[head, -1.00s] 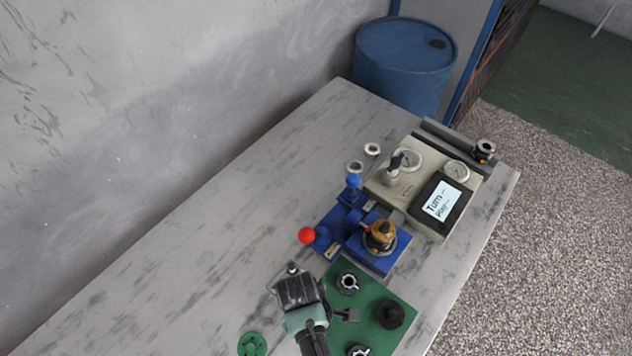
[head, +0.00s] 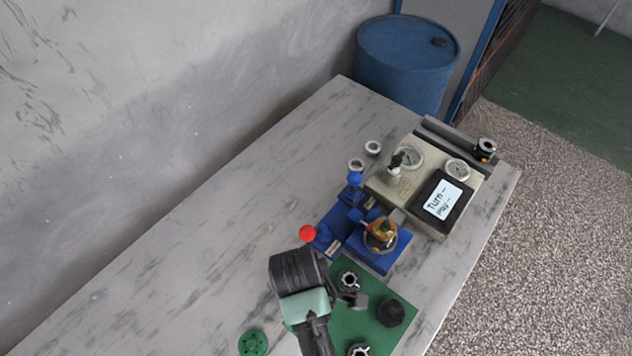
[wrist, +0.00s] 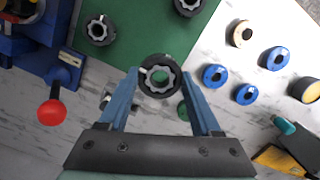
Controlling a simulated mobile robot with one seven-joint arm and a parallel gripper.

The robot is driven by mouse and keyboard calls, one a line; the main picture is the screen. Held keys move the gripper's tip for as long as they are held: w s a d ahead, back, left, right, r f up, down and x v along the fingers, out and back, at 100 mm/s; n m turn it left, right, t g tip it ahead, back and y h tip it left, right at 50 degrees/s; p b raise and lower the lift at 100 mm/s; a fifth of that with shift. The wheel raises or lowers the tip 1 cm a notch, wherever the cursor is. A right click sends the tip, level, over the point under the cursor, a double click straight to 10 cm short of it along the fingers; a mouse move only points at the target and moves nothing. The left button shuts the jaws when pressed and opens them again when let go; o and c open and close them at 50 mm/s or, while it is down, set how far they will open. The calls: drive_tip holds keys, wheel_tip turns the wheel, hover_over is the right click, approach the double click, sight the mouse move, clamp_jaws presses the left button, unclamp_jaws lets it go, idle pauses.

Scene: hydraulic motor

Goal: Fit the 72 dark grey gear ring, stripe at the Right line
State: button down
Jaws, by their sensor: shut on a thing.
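A dark grey gear ring (wrist: 160,76) with a pale toothed inside is held between my fingertips in the wrist view. My gripper (wrist: 158,80) is shut on it, above the bench near the green mat's edge. A small pale mark shows at the ring's left side. In the head view my gripper (head: 352,299) is over the green mat (head: 376,290), and the held ring is hard to make out. The blue motor stand (head: 375,262) carries a yellow-and-dark core (head: 380,234) beyond the mat. Its lines are too small to read.
Other dark rings (head: 349,279) (head: 360,350) and a black hexagonal part (head: 391,312) sit on the mat. A red-knobbed lever (head: 307,233) and blue-knobbed lever (head: 355,179) stand by the motor. A gauge box (head: 410,190) is behind.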

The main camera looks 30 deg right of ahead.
drive_tip(key=shift+r, duration=0.1)
drive_tip(key=shift+r+p, duration=0.5)
drive_tip(key=shift+p, duration=0.35)
drive_tip(key=shift+r, duration=0.2)
